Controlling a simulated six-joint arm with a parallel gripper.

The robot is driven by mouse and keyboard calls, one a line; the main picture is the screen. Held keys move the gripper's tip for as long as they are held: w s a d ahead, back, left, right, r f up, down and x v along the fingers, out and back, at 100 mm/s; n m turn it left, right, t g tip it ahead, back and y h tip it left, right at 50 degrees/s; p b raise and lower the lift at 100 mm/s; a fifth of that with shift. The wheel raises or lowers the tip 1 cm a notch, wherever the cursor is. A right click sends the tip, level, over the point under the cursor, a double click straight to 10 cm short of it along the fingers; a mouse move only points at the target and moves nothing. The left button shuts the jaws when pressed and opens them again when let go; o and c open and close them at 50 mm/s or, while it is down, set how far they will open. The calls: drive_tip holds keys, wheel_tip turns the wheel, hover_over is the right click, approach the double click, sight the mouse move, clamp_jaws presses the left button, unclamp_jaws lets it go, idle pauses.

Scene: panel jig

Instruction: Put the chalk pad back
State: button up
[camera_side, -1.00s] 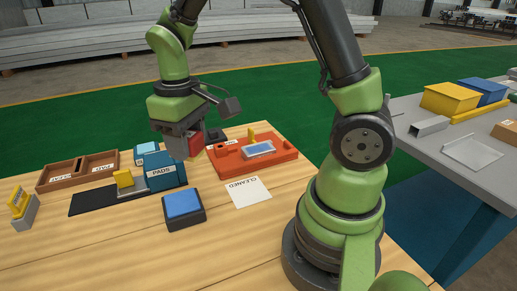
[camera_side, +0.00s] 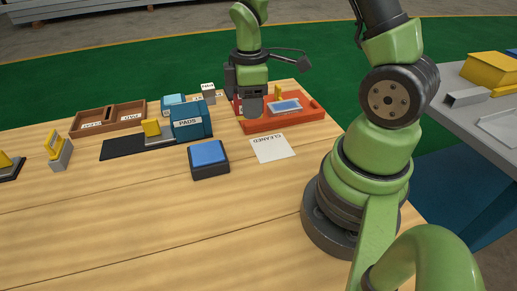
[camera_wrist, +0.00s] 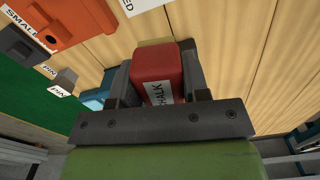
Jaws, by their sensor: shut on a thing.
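My gripper (camera_wrist: 157,82) is shut on the red chalk pad (camera_wrist: 155,66), whose white label reads CHALK in the wrist view. In the side view my gripper (camera_side: 252,106) is at the left end of the orange-red jig (camera_side: 284,122); the gap between them cannot be judged, and the pad is mostly hidden there. The blue box labelled PADS (camera_side: 190,124) stands to the left of my gripper, with a light blue block (camera_side: 172,100) behind it.
A dark block with a blue top (camera_side: 208,153) and a white CLEANED card (camera_side: 272,149) lie in front. A black strip (camera_side: 120,147) with a yellow-handled piece lies left of the box. A wooden tray (camera_side: 107,118) stands farther left. The front table is clear.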

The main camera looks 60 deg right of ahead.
drive_tip(key=shift+s+d+f+n, duration=0.5)
drive_tip(key=shift+d+f+n, duration=0.15)
drive_tip(key=shift+d+n, duration=0.05)
hover_over(259, 152)
wheel_tip(259, 152, down, 5)
drive_tip(key=shift+f, duration=2.5)
drive_tip(key=shift+f, duration=0.1)
drive_tip(key=o, duration=0.9)
